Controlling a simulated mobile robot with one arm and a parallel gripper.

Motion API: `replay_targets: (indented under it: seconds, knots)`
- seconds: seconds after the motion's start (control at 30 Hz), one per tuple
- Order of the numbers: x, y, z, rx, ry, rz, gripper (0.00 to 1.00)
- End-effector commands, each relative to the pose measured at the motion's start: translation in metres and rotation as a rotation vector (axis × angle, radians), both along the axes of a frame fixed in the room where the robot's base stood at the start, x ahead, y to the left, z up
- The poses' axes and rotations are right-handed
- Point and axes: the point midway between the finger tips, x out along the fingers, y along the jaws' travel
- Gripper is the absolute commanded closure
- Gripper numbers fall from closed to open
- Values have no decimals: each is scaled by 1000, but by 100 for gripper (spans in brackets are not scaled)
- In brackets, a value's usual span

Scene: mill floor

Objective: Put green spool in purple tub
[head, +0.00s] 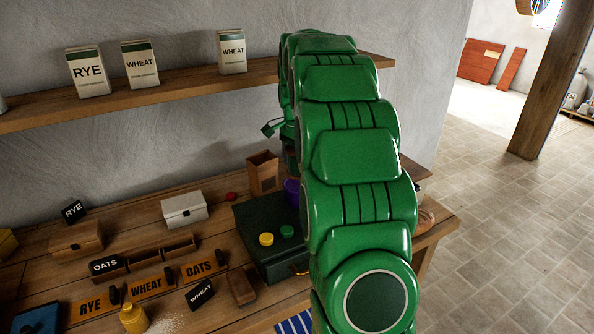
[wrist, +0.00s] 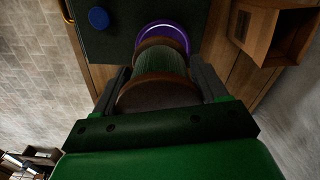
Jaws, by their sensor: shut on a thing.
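The green spool (wrist: 160,68), with green thread between brown wooden flanges, is held between the two dark fingers of my gripper (wrist: 158,80) in the wrist view. The purple tub (wrist: 178,34) shows just past the spool's far end, partly covered by it. I cannot tell whether the spool touches the tub. In the head view, a bit of the purple tub (head: 291,191) shows at the left edge of my green arm, by the dark green box. My arm hides most of the tub and the spool there.
A blue knob (wrist: 98,18) shows in the wrist view. An open wooden box (head: 263,172) stands behind the tub. A shelf (head: 190,90) with cartons runs along the wall above.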

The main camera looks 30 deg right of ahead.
Motion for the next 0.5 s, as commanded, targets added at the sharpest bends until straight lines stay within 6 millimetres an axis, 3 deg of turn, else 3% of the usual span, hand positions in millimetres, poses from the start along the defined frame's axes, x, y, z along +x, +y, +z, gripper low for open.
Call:
replay_targets:
  seconds: [0.33, 0.5]
  knots:
    - [5, -2, -30, -1, -1, 0, 67]
    - [5, -2, -35, -1, -2, 0, 67]
